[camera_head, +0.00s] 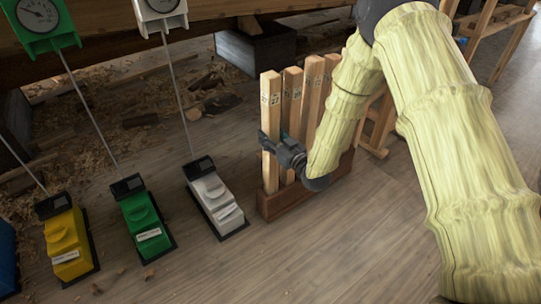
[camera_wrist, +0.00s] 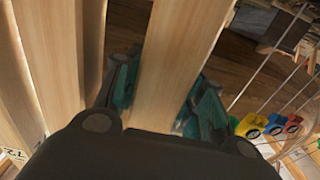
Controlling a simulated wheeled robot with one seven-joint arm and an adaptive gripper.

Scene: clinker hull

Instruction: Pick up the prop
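Several tall pale wooden props stand upright in a low brown wooden rack (camera_head: 290,200) in the head view. My gripper (camera_head: 270,142) is at the upper half of the nearest, leftmost prop (camera_head: 271,112), reaching it from the right. In the wrist view, this prop (camera_wrist: 168,75) runs between the two teal-padded fingers of my gripper (camera_wrist: 163,92). Both pads lie against its sides with no clear gap, so the gripper looks shut on it. The prop is upright, and its foot is in the rack.
Other props (camera_head: 291,100) stand close behind the held one. White (camera_head: 214,198), green (camera_head: 145,222) and yellow (camera_head: 66,245) blocks with rods to dial gauges stand to the left. The hull's timber (camera_head: 115,48) is above them.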

